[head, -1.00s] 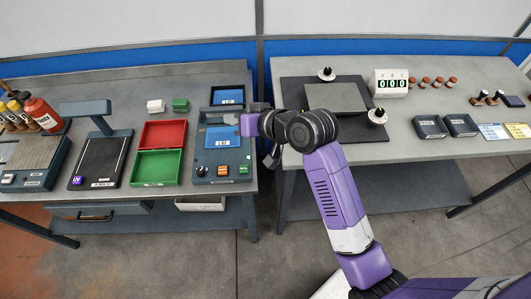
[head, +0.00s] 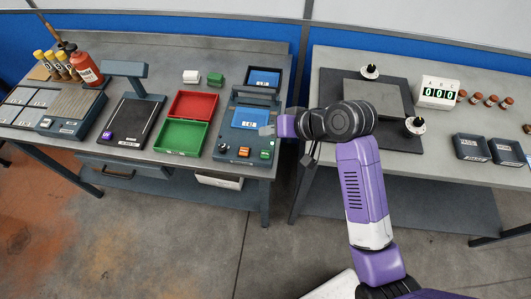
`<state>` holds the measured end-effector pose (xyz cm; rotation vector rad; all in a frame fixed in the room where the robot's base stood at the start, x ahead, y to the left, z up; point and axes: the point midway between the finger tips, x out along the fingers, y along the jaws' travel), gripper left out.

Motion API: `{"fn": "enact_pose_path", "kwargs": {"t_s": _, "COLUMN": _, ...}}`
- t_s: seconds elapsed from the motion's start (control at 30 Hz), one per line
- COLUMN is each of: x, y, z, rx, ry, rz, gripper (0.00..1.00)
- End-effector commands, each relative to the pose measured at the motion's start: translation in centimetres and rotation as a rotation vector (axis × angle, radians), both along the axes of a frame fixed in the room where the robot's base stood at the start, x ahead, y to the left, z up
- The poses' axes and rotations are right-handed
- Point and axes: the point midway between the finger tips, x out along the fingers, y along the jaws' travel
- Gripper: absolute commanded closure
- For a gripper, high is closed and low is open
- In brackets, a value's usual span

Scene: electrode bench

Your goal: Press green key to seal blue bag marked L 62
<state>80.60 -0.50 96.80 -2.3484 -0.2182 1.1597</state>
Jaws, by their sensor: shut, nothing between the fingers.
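A dark sealer unit (head: 224,138) stands at the right end of the left bench. A blue bag (head: 250,117) with a small white label lies on it; the label is too small to read surely. The green key (head: 265,154) is at the sealer's front right corner, with an orange key (head: 244,151) to its left. My gripper (head: 264,131) is shut and empty. It appears above the sealer's right side, just behind the green key in the picture and apart from it. Its height over the sealer is hard to judge.
A dark tray (head: 281,83) with another blue bag stands behind the sealer. A red box (head: 194,104) and a green box (head: 181,136) sit left of it. A black stand (head: 131,122) is further left. A gap separates the right bench (head: 405,148).

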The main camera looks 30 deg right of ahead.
Motion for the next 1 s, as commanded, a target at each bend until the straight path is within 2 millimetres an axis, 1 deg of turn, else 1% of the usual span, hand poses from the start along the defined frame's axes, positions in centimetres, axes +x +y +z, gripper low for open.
{"fn": "enact_pose_path", "kwargs": {"t_s": 0.03, "x": 0.0, "y": 0.0, "z": -0.7, "rx": 0.000, "ry": 0.000, "rz": 0.000, "gripper": 1.00}}
{"fn": "enact_pose_path", "kwargs": {"t_s": 0.17, "x": 0.0, "y": 0.0, "z": -2.0, "rx": 0.000, "ry": -0.001, "rz": -0.001, "gripper": 1.00}}
{"fn": "enact_pose_path", "kwargs": {"t_s": 0.5, "x": 0.0, "y": 0.0, "z": -6.0, "rx": -0.001, "ry": -0.001, "rz": 0.000, "gripper": 1.00}}
{"fn": "enact_pose_path", "kwargs": {"t_s": 0.7, "x": 0.0, "y": 0.0, "z": -7.8, "rx": 0.001, "ry": 0.002, "rz": 0.000, "gripper": 1.00}}
{"fn": "enact_pose_path", "kwargs": {"t_s": 0.83, "x": 0.0, "y": 0.0, "z": -8.2, "rx": 0.001, "ry": 0.000, "rz": -0.001, "gripper": 1.00}}
{"fn": "enact_pose_path", "kwargs": {"t_s": 1.0, "x": 0.0, "y": 0.0, "z": -8.2, "rx": 0.000, "ry": -0.001, "rz": -0.001, "gripper": 1.00}}
